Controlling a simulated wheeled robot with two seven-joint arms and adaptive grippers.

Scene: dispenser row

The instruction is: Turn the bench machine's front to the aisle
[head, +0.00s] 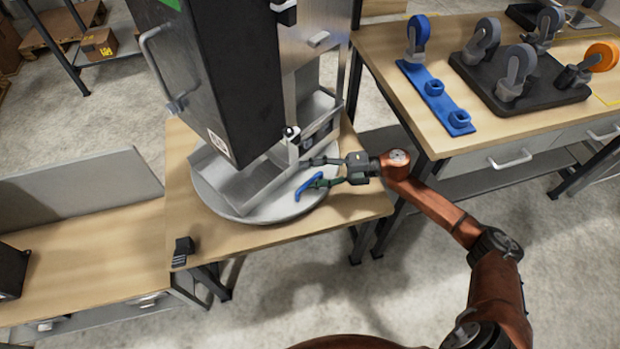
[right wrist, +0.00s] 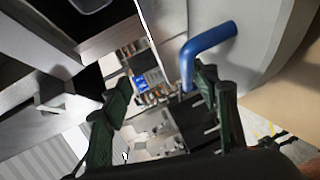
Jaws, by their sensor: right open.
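The bench machine (head: 225,80) is a tall dark box with a grey bar handle on one face and a silver metal section (head: 312,60) at its right. It stands upright on a round grey turntable (head: 235,208) on a wooden bench. A bent blue handle (head: 308,184) sticks out at the turntable's right side; it also shows in the right wrist view (right wrist: 210,40). My right gripper (head: 312,173) is open and reaches in from the right, with one finger close beside the blue handle. I cannot tell whether they touch. My left gripper is not in view.
A small black block (head: 182,250) sits at the bench's front left corner. A second bench at the right holds a blue rack (head: 435,95) and a black tray (head: 545,96) with wheels. A lower bench (head: 85,250) with a grey back panel stands at left. Concrete floor is clear in front.

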